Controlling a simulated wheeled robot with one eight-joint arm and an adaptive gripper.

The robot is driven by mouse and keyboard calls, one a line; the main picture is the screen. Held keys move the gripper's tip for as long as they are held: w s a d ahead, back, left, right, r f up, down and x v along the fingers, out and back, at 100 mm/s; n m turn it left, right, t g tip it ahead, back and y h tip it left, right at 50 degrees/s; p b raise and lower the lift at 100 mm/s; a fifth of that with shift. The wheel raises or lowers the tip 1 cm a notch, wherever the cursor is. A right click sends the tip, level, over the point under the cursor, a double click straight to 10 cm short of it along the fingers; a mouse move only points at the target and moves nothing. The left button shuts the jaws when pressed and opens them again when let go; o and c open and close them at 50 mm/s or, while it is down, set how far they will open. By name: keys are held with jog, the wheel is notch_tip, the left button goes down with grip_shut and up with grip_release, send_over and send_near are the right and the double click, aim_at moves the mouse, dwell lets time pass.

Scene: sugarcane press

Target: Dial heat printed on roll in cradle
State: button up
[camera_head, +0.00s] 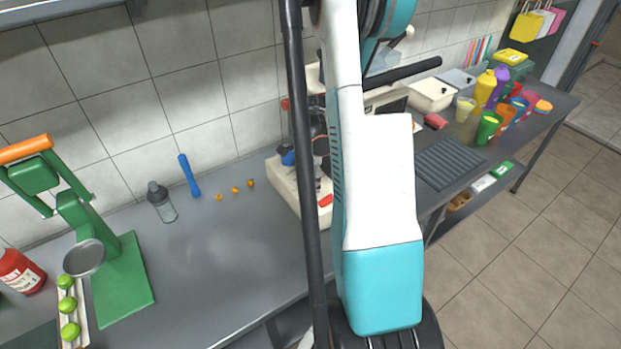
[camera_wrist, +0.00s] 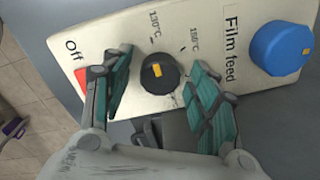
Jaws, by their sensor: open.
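In the wrist view a cream panel (camera_wrist: 112,33) carries a black dial (camera_wrist: 170,81) with a yellow mark. The labels Off, 130°C and 150°C are printed around it. The mark is near the dial's middle; which label it points to is hard to tell. My gripper (camera_wrist: 161,76) is open, one teal-padded finger on each side of the dial; contact cannot be told. In the head view the cream machine (camera_head: 286,188) stands on the counter, largely behind my arm. No roll, cradle or printed heat can be made out.
A blue Film feed knob (camera_wrist: 281,47) is right of my fingers. Colourful cups (camera_head: 488,127) stand at right. The counter (camera_head: 225,255) is clear before the machine.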

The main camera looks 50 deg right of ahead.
jog(key=c, duration=1.1)
jog(key=shift+m, duration=0.3)
jog(key=m+b, duration=0.1)
jog(key=m, duration=0.1)
jog(key=shift+m, duration=0.4)
jog(key=m+b, duration=0.1)
jog(key=m, duration=0.3)
jog(key=shift+m+b, duration=0.3)
jog(key=shift+b, duration=0.1)
jog(key=m, duration=0.3)
jog(key=shift+m+b, duration=0.3)
jog(key=shift+b, duration=0.1)
jog(key=shift+w+m+b, duration=0.1)
jog(key=shift+m+b, duration=0.2)
jog(key=shift+m, duration=1.6)
